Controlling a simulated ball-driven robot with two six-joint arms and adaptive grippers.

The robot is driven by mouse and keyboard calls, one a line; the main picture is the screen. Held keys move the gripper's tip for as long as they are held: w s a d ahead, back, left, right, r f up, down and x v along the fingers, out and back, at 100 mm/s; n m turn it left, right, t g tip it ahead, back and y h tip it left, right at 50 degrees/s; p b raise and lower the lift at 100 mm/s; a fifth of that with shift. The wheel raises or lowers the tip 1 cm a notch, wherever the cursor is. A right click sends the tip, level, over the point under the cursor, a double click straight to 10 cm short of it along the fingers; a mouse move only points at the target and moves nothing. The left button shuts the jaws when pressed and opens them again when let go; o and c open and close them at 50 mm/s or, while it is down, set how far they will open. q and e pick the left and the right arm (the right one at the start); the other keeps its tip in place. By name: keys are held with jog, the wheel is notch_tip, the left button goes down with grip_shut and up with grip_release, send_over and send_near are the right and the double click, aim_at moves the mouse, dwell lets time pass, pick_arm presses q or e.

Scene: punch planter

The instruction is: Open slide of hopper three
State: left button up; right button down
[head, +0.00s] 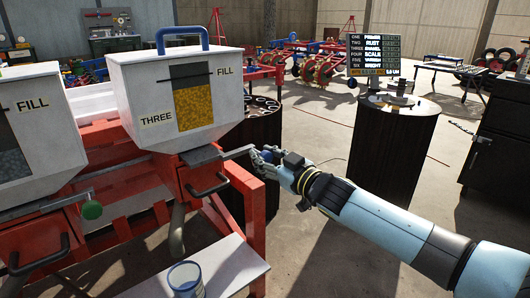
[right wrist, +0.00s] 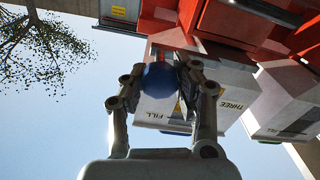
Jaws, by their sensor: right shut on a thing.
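Hopper three (head: 172,62) is a white box with a blue top handle, a THREE label and a window showing yellow grains below a dark upper part. Under it, a grey slide (head: 203,155) with a thin rod reaches right out of the red housing. My right gripper (head: 262,155) is at the rod's outer end. In the right wrist view, my right gripper (right wrist: 162,85) is shut on a round blue knob (right wrist: 160,80), with a finger on each side. How far the slide is drawn out is hard to tell. My left gripper is not in view.
A blue-rimmed cup (head: 186,280) stands on the white shelf (head: 225,265) below the spout (head: 177,230). A black bent handle (head: 212,186) juts out under the housing. A neighbouring hopper (head: 28,120) has a green knob (head: 92,210). Dark drums (head: 395,150) stand behind my right arm.

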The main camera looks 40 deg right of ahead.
jog(key=shift+s+f, duration=0.1)
jog(key=c, duration=0.9)
grip_release()
jog(key=shift+s, duration=0.15)
jog(key=shift+c, duration=0.2)
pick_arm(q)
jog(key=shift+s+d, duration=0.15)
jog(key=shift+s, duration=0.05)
pick_arm(e)
jog(key=s, duration=1.2)
jog(key=shift+d, duration=0.45)
